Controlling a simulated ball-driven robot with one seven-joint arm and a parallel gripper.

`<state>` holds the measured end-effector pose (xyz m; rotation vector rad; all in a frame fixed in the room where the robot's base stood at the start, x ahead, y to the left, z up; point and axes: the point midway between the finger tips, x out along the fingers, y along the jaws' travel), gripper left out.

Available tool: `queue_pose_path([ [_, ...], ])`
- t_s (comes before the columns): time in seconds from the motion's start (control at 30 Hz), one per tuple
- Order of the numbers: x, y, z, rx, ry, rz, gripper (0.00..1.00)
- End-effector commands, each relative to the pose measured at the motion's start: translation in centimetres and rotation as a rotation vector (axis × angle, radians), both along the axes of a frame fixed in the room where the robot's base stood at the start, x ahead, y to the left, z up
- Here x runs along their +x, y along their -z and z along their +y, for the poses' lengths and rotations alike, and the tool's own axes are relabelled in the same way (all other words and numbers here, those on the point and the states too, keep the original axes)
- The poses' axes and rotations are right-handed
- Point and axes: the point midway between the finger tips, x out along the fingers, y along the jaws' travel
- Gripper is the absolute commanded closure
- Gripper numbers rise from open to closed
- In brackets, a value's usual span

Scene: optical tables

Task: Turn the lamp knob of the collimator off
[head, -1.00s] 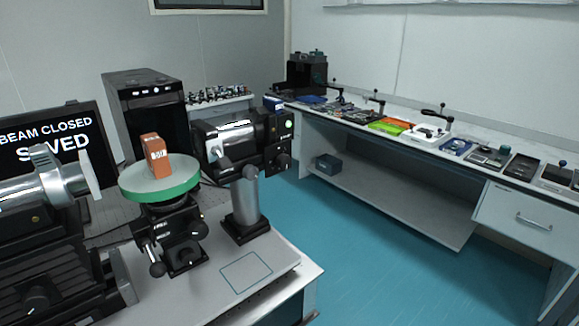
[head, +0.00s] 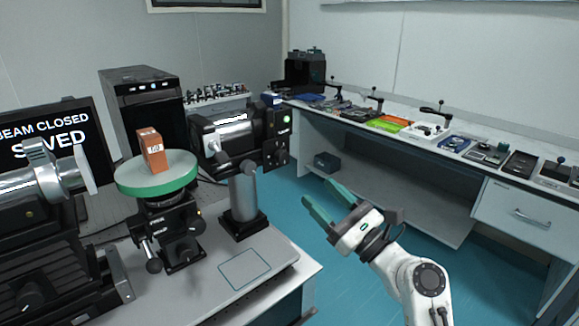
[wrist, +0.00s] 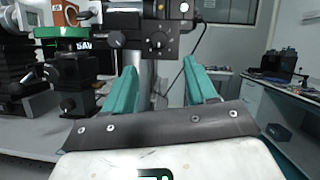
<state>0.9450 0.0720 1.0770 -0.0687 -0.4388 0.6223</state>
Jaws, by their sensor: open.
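The collimator (head: 232,125) is a silver barrel with a black rear housing, on a grey post above the near table. A small green light (head: 287,119) shows on the housing's end face. The lamp knob (head: 282,158) is a dark dial low on that face. In the wrist view the knob (wrist: 157,41) faces me with white marks around it; its exact setting is too small to tell. My gripper (head: 320,195) is open and empty, right of and lower than the housing, apart from it. In the wrist view its green fingers (wrist: 159,75) stand below and either side of the knob.
A green-rimmed round stage (head: 157,188) carries an orange block (head: 152,152). Another silver instrument (head: 35,205) stands at the left, before a monitor (head: 50,150) reading "BEAM CLOSED" and "SAVED". A long bench (head: 390,168) lines the right; blue floor lies between.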

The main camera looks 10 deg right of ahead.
Motion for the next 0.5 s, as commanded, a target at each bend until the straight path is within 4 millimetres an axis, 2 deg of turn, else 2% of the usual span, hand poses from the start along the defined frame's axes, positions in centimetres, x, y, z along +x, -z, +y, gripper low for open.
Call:
queue_pose_path([
  [0.17,1.5,-1.0,1.3,0.002,-0.003,-0.001,0.43],
  [0.5,5.8,-3.2,4.8,-0.002,-0.004,0.0,0.43],
])
